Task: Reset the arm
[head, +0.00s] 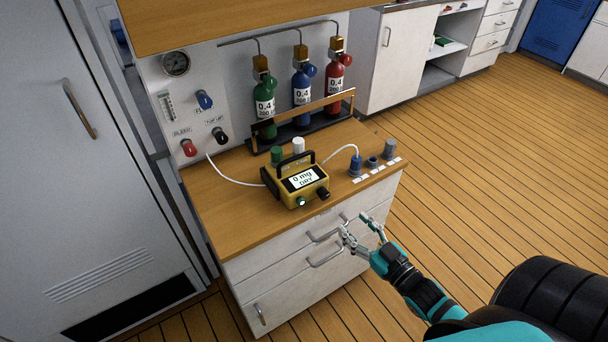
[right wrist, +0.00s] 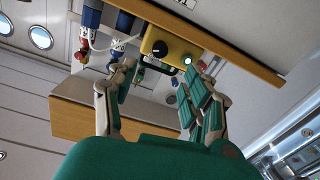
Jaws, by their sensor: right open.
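My right gripper (head: 358,236) is open and empty in the head view. It is in front of the drawer fronts, below and to the right of the yellow meter. Its two fingers also show spread apart in the right wrist view (right wrist: 160,92), with nothing between them in grasp. My right arm (head: 420,285), teal and black, reaches in from the lower right. My left gripper is not in view. The yellow meter (head: 312,191) stands on the wooden counter (head: 230,215), and its display reads "0 mg DRY". It also shows in the right wrist view (right wrist: 168,45).
Green, blue and red cylinders (head: 301,95) stand in a rack at the back of the counter. Knobs and a gauge (head: 176,63) are on the wall panel. A blue connector (head: 355,165) and grey sockets (head: 372,162) are at the counter's right. Open floor (head: 480,160) lies to the right.

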